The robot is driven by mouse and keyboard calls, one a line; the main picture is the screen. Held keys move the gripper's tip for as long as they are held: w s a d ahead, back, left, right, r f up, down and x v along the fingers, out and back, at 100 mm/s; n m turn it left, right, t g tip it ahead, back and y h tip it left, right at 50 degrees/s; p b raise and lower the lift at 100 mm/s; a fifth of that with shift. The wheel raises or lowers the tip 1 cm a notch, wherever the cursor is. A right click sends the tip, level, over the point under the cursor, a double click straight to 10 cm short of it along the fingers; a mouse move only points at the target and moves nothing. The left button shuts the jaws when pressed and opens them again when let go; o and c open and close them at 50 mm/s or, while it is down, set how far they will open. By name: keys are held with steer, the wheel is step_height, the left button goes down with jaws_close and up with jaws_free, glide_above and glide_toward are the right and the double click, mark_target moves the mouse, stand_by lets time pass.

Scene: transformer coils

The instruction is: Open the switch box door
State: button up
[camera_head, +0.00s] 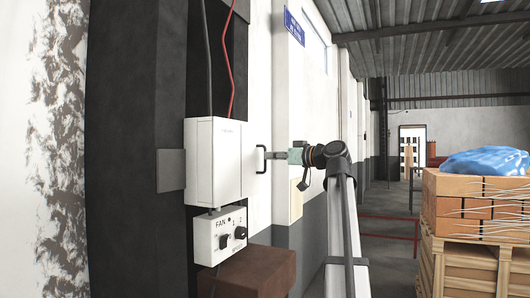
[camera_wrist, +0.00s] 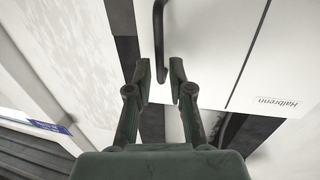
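The white switch box (camera_head: 215,165) is mounted on the dark column in the head view, and its door looks shut. A black bar handle (camera_head: 261,159) sticks out from its right side. In the wrist view the white box door (camera_wrist: 205,45) fills the upper middle, with the handle (camera_wrist: 158,40) running down from the top edge. My gripper (camera_head: 271,156) points left at the handle, very close to it. In the wrist view my gripper (camera_wrist: 162,70) has its fingers apart, and the handle's lower end appears between the fingertips. I cannot tell whether they touch it.
A white control box (camera_head: 219,237) marked FAN, with knobs, is below the switch box. A black cable (camera_head: 207,60) and a red cable (camera_head: 228,60) run above. A brown block (camera_head: 255,270) juts out below. Bricks (camera_head: 470,205) on wooden crates stand at the right.

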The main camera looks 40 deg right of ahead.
mark_target(265, 169)
steer(key=shift+p+x, duration=0.35)
steer(key=shift+x, duration=1.4)
jaws_close()
steer(key=shift+s+d, duration=0.1)
steer(key=shift+d, duration=0.05)
